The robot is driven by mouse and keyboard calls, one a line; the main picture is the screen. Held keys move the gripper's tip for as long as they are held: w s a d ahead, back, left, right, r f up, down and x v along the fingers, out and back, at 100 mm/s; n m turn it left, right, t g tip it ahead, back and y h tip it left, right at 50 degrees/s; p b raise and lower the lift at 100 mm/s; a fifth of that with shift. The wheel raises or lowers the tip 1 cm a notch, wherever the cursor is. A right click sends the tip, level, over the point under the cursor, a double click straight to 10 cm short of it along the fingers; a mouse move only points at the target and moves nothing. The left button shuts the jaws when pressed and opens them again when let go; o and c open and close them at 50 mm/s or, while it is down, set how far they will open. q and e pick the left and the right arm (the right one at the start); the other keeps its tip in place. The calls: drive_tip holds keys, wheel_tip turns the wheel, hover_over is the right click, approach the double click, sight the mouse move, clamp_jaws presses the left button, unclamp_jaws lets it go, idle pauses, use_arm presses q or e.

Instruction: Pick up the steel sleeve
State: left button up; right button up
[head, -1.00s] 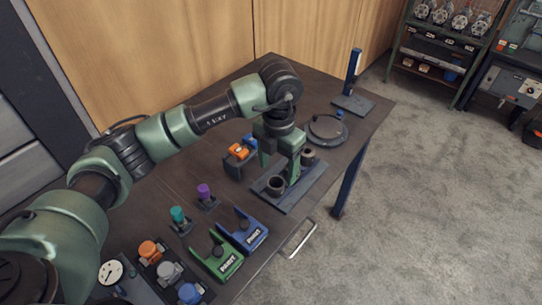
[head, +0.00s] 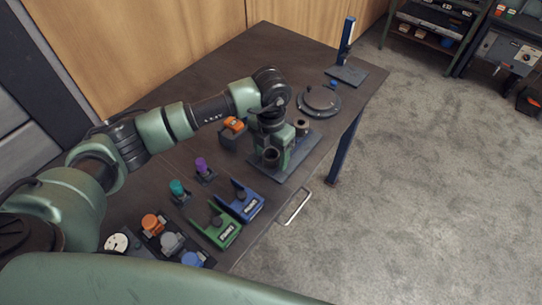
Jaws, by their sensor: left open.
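Two short, hollow, grey-brown cylinders stand upright on a dark plate (head: 297,171) in the head view; I take them to be sleeves, but cannot tell which is the steel sleeve. The near one (head: 271,158) is at the plate's left front, the far one (head: 302,128) at its back right. My left gripper (head: 272,148) points down over the plate, open, close to the near cylinder. Its fingers partly hide the plate, and I cannot tell whether they touch or surround a cylinder. My right gripper is out of view.
Green (head: 217,231) and blue (head: 243,202) holders stand left of the plate. An orange-topped block (head: 234,126) is behind it. A round flange (head: 319,101) and a blue post (head: 346,38) stand beyond. The table's (head: 231,59) far left is bare.

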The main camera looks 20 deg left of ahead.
use_arm(q)
clamp_jaws()
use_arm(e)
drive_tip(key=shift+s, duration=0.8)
use_arm(q)
drive_tip(key=shift+r, duration=0.15)
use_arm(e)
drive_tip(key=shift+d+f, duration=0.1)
